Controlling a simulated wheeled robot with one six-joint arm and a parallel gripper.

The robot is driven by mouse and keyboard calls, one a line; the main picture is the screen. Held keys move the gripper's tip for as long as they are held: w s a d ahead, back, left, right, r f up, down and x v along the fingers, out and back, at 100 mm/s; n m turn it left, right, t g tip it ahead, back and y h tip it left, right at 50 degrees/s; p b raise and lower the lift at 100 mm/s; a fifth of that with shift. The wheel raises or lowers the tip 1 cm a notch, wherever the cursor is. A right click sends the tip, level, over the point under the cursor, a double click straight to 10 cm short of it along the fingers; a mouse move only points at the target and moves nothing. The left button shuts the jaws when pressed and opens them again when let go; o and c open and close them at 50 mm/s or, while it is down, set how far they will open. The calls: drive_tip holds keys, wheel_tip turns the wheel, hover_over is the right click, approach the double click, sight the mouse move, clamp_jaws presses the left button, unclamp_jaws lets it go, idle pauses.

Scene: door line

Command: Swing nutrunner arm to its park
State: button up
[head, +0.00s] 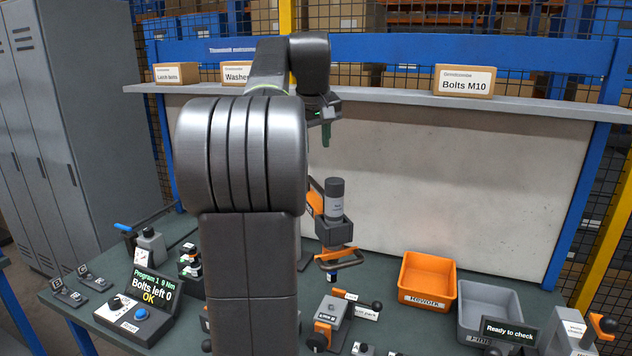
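The nutrunner (335,200), a dark grey upright cylinder with a pale label, sits in a grey holder with orange arm parts beside it, right of my arm. An orange loop-shaped handle (340,258) shows below it, above the bench. A label that seems to end in "park" (367,313) lies on the bench below and right, beside a grey block with an orange part (331,315). My gripper (326,136) hangs above and slightly left of the nutrunner, apart from it. My arm hides the nutrunner arm's left part.
An orange "Rework" bin (427,283) and grey bin (491,309) stand at right, near a "Ready to check" display (509,331). A controller (150,290) at left reads "Bolts left 0 OK". A shelf (390,98) with labelled boxes crosses behind, above a pale panel (450,170).

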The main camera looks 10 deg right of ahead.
sight(317, 184)
drive_tip(key=x, duration=1.3)
drive_tip(key=shift+w+f+p, duration=0.15)
drive_tip(key=shift+f+p, duration=0.05)
drive_tip(key=shift+p, duration=0.1)
drive_tip(key=shift+c, duration=0.5)
clamp_jaws()
